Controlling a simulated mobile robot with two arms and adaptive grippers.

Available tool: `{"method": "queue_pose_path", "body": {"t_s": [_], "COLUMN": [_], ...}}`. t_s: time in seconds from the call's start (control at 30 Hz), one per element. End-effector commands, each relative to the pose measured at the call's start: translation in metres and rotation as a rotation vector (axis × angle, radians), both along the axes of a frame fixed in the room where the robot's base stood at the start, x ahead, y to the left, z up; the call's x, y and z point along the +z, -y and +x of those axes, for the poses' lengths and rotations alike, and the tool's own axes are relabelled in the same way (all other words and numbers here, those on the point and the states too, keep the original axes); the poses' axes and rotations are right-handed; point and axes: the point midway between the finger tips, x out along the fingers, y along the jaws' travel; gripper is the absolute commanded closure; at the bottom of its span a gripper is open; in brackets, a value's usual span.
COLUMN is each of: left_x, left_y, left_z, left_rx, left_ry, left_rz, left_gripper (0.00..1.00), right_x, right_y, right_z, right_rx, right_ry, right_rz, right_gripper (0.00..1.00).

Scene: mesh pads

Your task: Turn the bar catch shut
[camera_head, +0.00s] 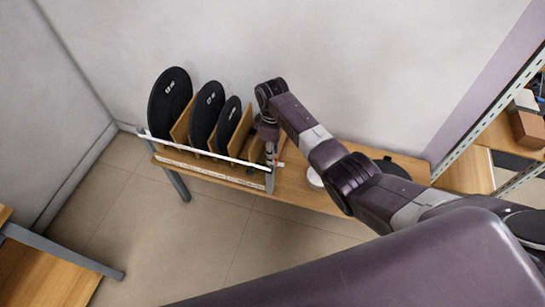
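A white bar (205,153) runs across the front of a wooden rack with upright slots. It spans from the rack's left end to a grey post (270,181) at the right end. A small red piece (281,164) shows by the top of this post; the catch itself is too small to make out. My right gripper (270,155) points down at the bar's right end, close by the post. I cannot tell whether it touches the catch or how its fingers stand. My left gripper is not in view.
Several black round mesh pads (170,104) stand upright between the wooden dividers (240,130). A white round object (314,178) and a black disc (392,168) lie on the wooden bench (295,187) to the right. A metal shelf frame (489,115) stands at far right.

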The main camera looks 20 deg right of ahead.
Motion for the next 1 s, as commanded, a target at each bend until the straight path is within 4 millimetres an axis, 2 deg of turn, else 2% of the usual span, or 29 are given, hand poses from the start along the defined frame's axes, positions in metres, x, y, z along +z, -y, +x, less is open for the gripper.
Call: {"method": "queue_pose_path", "body": {"t_s": [0.03, 0.2, 0.5, 0.53, 0.77, 1.0], "left_x": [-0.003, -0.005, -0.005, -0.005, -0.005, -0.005], "left_y": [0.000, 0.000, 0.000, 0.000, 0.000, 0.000], "left_z": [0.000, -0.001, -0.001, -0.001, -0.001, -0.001], "left_rx": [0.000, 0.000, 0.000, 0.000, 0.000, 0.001], "left_ry": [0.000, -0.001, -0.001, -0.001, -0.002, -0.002], "left_rz": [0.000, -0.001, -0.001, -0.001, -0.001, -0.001], "left_gripper": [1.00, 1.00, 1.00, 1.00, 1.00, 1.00], "right_x": [-0.009, -0.024, -0.027, -0.027, -0.027, -0.027], "right_y": [0.000, 0.000, 0.000, 0.000, 0.000, 0.000], "right_z": [0.000, 0.000, 0.000, 0.000, 0.000, 0.000], "right_rx": [-0.001, -0.001, -0.001, -0.001, -0.001, -0.003], "right_ry": [-0.001, 0.000, 0.001, 0.001, 0.001, 0.001], "right_rz": [0.000, 0.000, 0.000, 0.000, 0.000, 0.000], "right_gripper": [0.74, 0.74, 0.74, 0.75, 1.00, 1.00]}}
